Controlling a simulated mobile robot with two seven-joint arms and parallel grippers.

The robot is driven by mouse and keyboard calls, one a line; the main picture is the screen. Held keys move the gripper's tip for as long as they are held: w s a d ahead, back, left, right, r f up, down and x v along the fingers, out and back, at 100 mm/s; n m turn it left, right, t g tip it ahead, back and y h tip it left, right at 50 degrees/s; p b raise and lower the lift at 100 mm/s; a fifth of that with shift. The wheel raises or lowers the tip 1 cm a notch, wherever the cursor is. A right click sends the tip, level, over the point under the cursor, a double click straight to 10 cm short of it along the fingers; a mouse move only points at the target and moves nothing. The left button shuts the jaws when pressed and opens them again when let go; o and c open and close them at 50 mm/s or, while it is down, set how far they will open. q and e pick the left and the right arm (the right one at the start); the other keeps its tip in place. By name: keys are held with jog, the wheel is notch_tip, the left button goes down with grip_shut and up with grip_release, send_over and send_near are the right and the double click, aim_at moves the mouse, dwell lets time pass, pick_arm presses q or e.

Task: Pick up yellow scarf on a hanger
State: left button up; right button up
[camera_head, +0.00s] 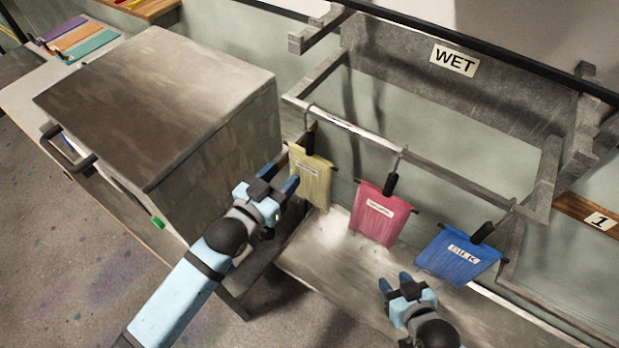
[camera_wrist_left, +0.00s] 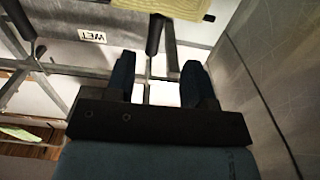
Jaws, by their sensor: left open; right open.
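The yellow scarf (camera_head: 314,183) hangs from the metal rail (camera_head: 345,126) on a hanger with a black grip (camera_head: 309,143). My left gripper (camera_head: 281,177) is open, just left of the scarf in the head view. In the left wrist view, the yellow scarf (camera_wrist_left: 170,7) is at the top edge. The black hanger grip (camera_wrist_left: 155,34) shows beyond and between the open fingertips (camera_wrist_left: 157,62), with nothing held. My right gripper (camera_head: 395,282) is open and empty, below the pink and blue scarves.
A pink scarf (camera_head: 377,216) and a blue scarf (camera_head: 458,258) hang on the same rail. A large grey box-shaped unit (camera_head: 160,100) stands close left of my left gripper. A "WET" sign (camera_head: 454,60) is behind the rail. A grey trough (camera_head: 335,262) lies below.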

aim_at(308, 151)
pick_arm(q)
jog(key=x, duration=0.4)
jog(key=shift+w+d+r, duration=0.1)
jog(key=shift+w+d, duration=0.15)
jog(key=p+x, duration=0.2)
jog(key=x, duration=0.3)
jog(key=shift+d, duration=0.25)
grip_shut()
pick_arm(e)
jog(key=shift+d+r, duration=0.25)
jog(key=shift+r, duration=0.65)
